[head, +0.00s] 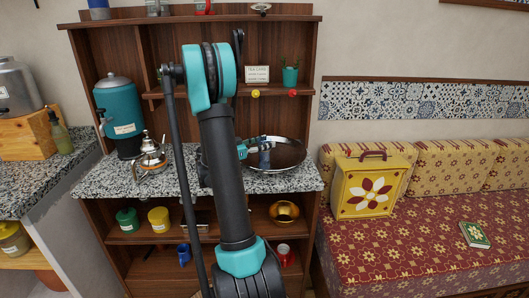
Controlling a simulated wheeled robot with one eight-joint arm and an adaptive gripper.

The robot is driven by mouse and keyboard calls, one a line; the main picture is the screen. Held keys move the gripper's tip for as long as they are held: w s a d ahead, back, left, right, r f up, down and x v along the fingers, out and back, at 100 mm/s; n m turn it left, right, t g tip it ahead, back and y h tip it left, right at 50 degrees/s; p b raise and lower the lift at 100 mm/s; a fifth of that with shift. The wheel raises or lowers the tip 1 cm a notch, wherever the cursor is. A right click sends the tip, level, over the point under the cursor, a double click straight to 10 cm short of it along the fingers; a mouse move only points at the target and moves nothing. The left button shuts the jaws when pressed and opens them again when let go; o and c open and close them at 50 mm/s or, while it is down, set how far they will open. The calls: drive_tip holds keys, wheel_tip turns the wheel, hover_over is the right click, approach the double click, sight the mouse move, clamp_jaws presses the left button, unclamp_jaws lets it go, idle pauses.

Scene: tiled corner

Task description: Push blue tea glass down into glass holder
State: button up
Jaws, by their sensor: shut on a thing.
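My gripper (262,145) is small in the head view, over the round metal tray on the granite counter. It is shut on a small bluish thing that looks like the blue tea glass (265,159), which appears upright. I cannot make out the glass holder; it is too small to tell or hidden by my gripper and arm. Whether the glass touches a holder or the tray cannot be told. My arm covers the left part of the tray.
The metal tray (290,157) lies on the counter (190,178). A teapot (150,158) and a teal urn (120,115) stand to the left. Above is a shelf with a sign (257,74) and a teal plant pot (290,76). A yellow case (370,187) is on the bench to the right.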

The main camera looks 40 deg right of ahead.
drive_tip(key=shift+c, duration=1.4)
drive_tip(key=shift+r, duration=0.1)
